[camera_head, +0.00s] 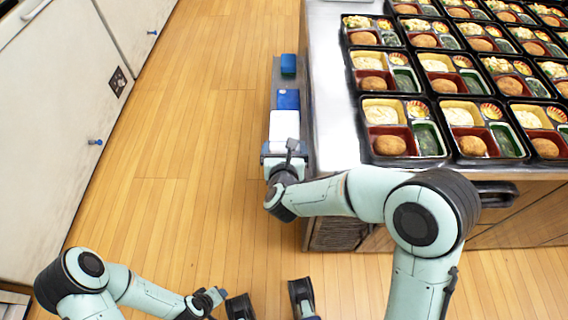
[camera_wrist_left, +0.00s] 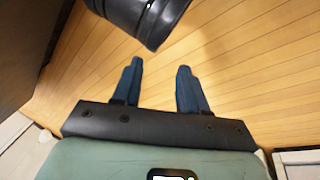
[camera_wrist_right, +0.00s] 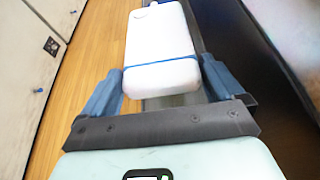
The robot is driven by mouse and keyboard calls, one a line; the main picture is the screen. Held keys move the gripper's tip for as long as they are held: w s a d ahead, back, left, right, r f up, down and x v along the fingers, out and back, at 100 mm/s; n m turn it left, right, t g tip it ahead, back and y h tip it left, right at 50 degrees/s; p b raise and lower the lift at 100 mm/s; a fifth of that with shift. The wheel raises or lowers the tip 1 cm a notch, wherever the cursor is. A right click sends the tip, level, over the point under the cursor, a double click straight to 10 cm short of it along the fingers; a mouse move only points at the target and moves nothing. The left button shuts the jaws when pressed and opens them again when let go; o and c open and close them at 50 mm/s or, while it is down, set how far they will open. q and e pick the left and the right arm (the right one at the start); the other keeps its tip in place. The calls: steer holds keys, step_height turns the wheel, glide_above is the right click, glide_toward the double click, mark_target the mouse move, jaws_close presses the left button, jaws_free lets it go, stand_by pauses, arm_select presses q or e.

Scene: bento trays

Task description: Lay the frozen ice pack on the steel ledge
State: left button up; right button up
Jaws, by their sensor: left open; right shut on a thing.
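The ice pack (camera_head: 284,125) is a white, rounded block, with a blue band across it in the right wrist view (camera_wrist_right: 160,40). My right gripper (camera_head: 282,157) is shut on its near end, with one blue finger on each side in the right wrist view (camera_wrist_right: 161,68). The pack is over the narrow grey steel ledge (camera_head: 276,75) along the counter's left side. I cannot tell whether its underside touches the ledge. My left gripper (camera_head: 216,296) is low over the floor, open and empty in the left wrist view (camera_wrist_left: 160,68).
A blue item (camera_head: 288,99) lies just beyond the pack on the ledge, and a blue-green block (camera_head: 288,64) farther back. Rows of filled bento trays (camera_head: 375,148) cover the steel counter (camera_head: 330,100) to the right. Wooden floor (camera_head: 200,110) is clear left of the ledge.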

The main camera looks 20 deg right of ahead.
step_height(320, 180, down, 4)
steer(key=shift+b, duration=0.35)
step_height(320, 180, down, 4)
steer(key=shift+r+b, duration=0.2)
steer(key=shift+b, duration=0.3)
steer(key=shift+f, duration=0.15)
arm_select(q)
steer(key=f, duration=0.1)
steer(key=a+f, duration=0.1)
steer(key=shift+w+a+f, duration=0.15)
steer(key=shift+w+f, duration=0.2)
steer(key=shift+w, duration=0.05)
steer(key=shift+g, duration=0.6)
steer(key=shift+s+a+f+b, duration=0.15)
steer(key=shift+s+f+b, duration=0.25)
steer(key=shift+s+f, duration=0.4)
steer(key=shift+s+a+f+b, duration=0.1)
steer(key=shift+s+f+b, duration=0.3)
steer(key=shift+s+f, duration=0.4)
arm_select(e)
steer(key=shift+f, duration=0.55)
arm_select(q)
steer(key=shift+r, duration=0.15)
arm_select(e)
steer(key=o, duration=0.9)
